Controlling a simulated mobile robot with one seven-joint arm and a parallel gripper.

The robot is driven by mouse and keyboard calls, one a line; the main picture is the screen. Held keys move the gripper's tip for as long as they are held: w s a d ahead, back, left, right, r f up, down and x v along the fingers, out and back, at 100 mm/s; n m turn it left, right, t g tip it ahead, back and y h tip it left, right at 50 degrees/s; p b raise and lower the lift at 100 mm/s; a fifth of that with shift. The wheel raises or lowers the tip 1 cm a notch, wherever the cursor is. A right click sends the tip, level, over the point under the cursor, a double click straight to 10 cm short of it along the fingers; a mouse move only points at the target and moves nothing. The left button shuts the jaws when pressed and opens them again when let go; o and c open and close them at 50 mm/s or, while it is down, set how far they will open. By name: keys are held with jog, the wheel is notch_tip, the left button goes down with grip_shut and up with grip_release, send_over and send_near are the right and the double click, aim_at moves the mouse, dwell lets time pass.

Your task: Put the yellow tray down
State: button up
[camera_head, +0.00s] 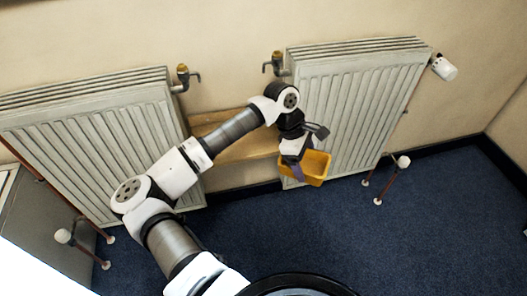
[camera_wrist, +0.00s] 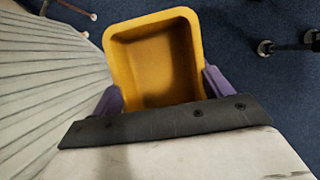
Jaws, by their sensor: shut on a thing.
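The yellow tray (camera_head: 318,168) is a small open box with raised walls. It hangs at the end of my arm, in front of the right radiator and above the blue carpet. In the wrist view the tray (camera_wrist: 187,14) looks empty inside. My gripper (camera_head: 296,170) is shut on the tray, and its purple fingers (camera_wrist: 160,88) stand at either side of the tray's near end. The tray's near edge is partly hidden by my gripper's dark front bar.
A left radiator (camera_head: 90,135) and a right radiator (camera_head: 350,95) hang on the wall. A wooden shelf (camera_head: 245,150) sits between them. Brass valves (camera_head: 183,77) and copper pipes with white caps (camera_head: 392,180) stick out nearby. The blue carpet (camera_head: 420,240) has free room at the right.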

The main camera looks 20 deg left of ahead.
aim_at(286, 170)
jog(key=s+a+r+n+t+b, duration=0.1)
jog(key=n+b, duration=0.1)
jog(key=s+a+r+n+t+b, duration=0.1)
jog(key=s+a+n+b, duration=0.1)
jog(key=n, duration=0.1)
jog(key=s+a+n+t+b, duration=0.1)
jog(key=s+a+n+b, duration=0.1)
jog(key=shift+s+r+y+b, duration=0.15)
jog(key=shift+r+y+b, duration=0.2)
jog(key=shift+r+y, duration=0.05)
jog(key=shift+a+r+n, duration=0.15)
jog(key=shift+a+n, duration=0.1)
jog(key=shift+n, duration=0.05)
jog(key=w+a, duration=0.3)
jog(key=w, duration=0.2)
jog(key=w+a+f, duration=0.1)
jog(key=w+a, duration=0.3)
jog(key=w, duration=0.1)
jog(key=w+a+f, duration=0.1)
jog(key=w+a, duration=0.2)
jog(key=w, duration=0.3)
jog(key=shift+a+f+p, duration=0.2)
jog(key=shift+a+p, duration=0.1)
notch_tip(286, 170, down, 4)
jog(key=shift+f, duration=0.2)
jog(key=shift+w+a+f, duration=0.1)
jog(key=shift+w+a, duration=0.05)
jog(key=shift+b, duration=0.3)
jog(key=shift+f, duration=0.2)
jog(key=o, duration=1)
